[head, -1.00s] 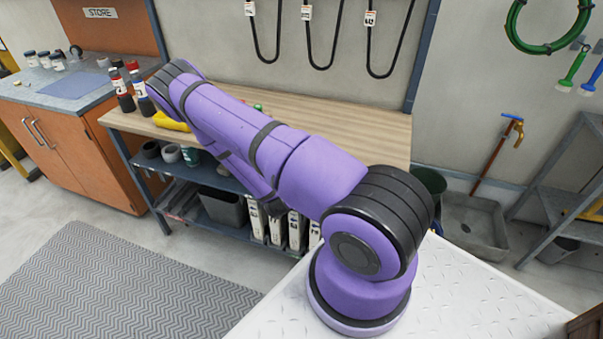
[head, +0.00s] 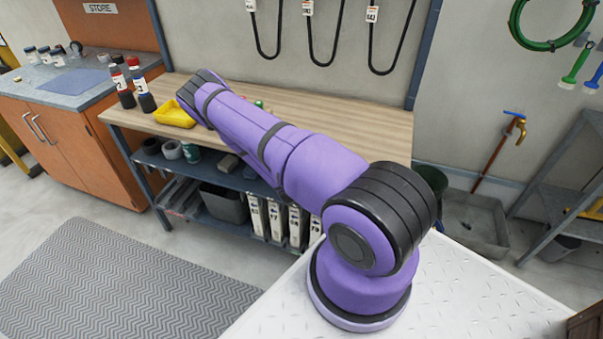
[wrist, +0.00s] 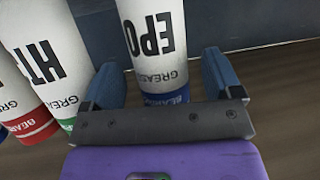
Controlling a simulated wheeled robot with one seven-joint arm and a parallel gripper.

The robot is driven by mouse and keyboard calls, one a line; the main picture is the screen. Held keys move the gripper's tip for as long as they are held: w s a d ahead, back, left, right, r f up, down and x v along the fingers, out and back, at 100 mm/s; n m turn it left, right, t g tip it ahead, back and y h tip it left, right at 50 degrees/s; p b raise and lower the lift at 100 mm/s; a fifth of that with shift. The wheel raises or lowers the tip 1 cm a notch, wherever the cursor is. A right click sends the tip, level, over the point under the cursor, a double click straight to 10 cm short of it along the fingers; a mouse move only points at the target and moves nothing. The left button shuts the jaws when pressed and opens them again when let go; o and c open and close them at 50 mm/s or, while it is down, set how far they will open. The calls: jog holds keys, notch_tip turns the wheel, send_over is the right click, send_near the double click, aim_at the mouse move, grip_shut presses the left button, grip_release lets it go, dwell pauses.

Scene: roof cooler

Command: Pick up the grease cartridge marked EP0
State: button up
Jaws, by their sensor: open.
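The grease cartridge marked EP0 (wrist: 157,45) is white with a blue band at its end. In the wrist view it lies between the two fingers of my gripper (wrist: 161,62), its lettering upside down. The fingers are open, one on each side, with a visible gap to the left finger and a smaller one to the right. The cartridge's far end is cut off by the top of the picture. In the head view my arm hides the gripper, and I cannot make out the EP0 cartridge there.
A cartridge marked HT (wrist: 38,58) stands close left of the EP0 one, with another partly seen at the left edge. In the head view, a yellow tray (head: 174,114) and two dark bottles (head: 142,92) are on the wooden bench (head: 350,125). Shelves below hold binders.

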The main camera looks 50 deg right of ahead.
jog(key=shift+w+d+f, duration=0.25)
jog(key=shift+w+d, duration=0.1)
jog(key=shift+d, duration=0.2)
jog(key=c, duration=1.4)
